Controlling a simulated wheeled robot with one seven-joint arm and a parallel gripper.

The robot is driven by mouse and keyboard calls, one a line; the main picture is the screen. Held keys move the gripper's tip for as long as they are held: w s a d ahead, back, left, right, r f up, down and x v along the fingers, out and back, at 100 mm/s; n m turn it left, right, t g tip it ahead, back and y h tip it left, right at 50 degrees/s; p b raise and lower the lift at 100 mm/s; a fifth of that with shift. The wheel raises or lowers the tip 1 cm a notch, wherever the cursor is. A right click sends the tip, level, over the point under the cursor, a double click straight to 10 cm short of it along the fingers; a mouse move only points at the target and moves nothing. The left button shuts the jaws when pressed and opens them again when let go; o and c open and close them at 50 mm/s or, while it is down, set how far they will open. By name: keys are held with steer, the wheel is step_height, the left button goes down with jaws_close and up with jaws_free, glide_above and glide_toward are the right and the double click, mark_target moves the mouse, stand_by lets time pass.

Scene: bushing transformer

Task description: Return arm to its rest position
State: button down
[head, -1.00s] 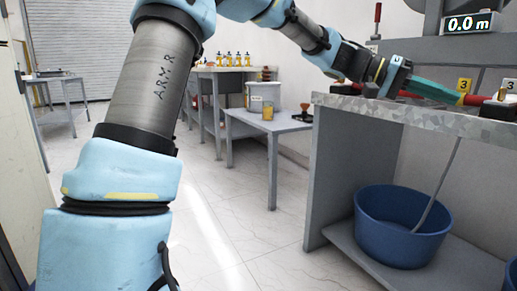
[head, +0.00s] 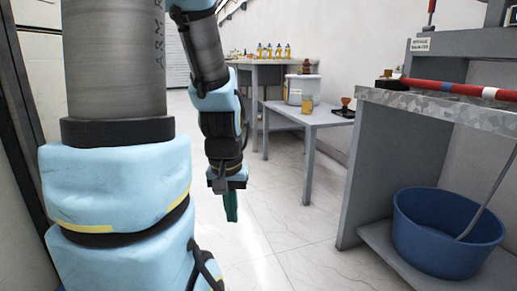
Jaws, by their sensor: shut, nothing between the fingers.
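My arm (head: 120,75) fills the left of the head view, with its forearm folded down beside the upper arm. My gripper (head: 231,207) hangs straight down at the end of it, its green fingers together with nothing visible between them. It hangs over open floor, left of the grey workbench and apart from every surface. The wrist parts above the fingers are black and light blue.
The grey workbench (head: 440,105) stands at the right with a red rod (head: 450,88) on it. A blue tub (head: 448,232) sits on its lower shelf. A low grey table (head: 308,116) holds a white bucket (head: 300,90) and a jar (head: 307,105). The floor (head: 290,225) between is clear.

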step_height(320, 180, up, 36)
steer(key=p, duration=3.6)
steer(key=shift+s+a+r, duration=0.15)
steer(key=shift+a, duration=0.15)
